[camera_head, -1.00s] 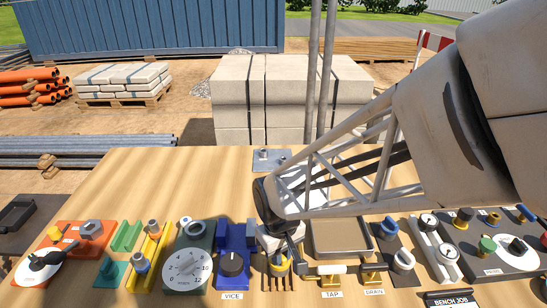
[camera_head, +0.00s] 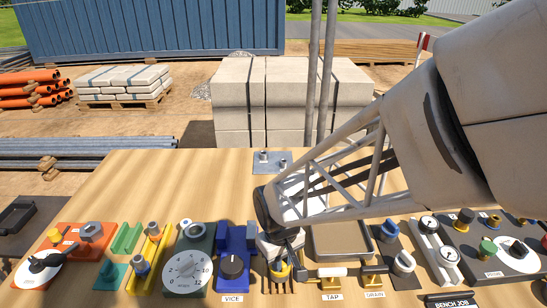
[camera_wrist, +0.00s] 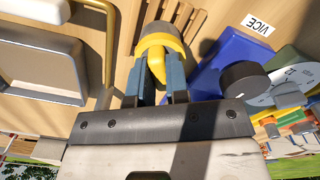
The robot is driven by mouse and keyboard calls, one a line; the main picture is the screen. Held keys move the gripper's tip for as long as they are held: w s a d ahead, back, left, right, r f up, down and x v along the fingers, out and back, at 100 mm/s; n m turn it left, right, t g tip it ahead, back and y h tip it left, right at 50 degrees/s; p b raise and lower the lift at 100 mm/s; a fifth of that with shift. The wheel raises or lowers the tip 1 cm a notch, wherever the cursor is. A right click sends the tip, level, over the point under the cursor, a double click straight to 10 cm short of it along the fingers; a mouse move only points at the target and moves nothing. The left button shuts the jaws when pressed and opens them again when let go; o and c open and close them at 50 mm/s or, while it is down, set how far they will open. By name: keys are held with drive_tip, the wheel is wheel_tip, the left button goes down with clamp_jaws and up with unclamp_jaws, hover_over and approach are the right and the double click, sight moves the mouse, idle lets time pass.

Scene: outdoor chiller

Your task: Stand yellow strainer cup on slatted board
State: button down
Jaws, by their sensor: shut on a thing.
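The yellow strainer cup (camera_head: 279,272) is in my gripper (camera_head: 285,250). In the wrist view the cup (camera_wrist: 165,43), yellow with a grey end, sits between my two blue-grey fingers (camera_wrist: 161,75), which are shut on it. The brown slatted board (camera_head: 268,283) lies at the front of the bench, between the blue vice and the tap. It also shows in the wrist view (camera_wrist: 178,15), at the far end of the cup. The cup overlaps the board in both views; whether it touches the slats I cannot tell.
The blue vice (camera_head: 232,265) stands close to the left of the board. The brass tap (camera_head: 329,282) and a shallow tray (camera_head: 342,240) are close on the right. A white dial (camera_head: 188,267) is farther left. The back of the bench is mostly clear.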

drive_tip(key=shift+f, duration=0.25)
drive_tip(key=c, duration=0.5)
unclamp_jaws()
drive_tip(key=shift+c, duration=0.2)
drive_tip(key=shift+r, duration=0.1)
drive_tip(key=shift+r, duration=3.4)
drive_tip(key=shift+r, duration=0.15)
wheel_tip(320, 180, up, 8)
drive_tip(key=shift+f, duration=0.25)
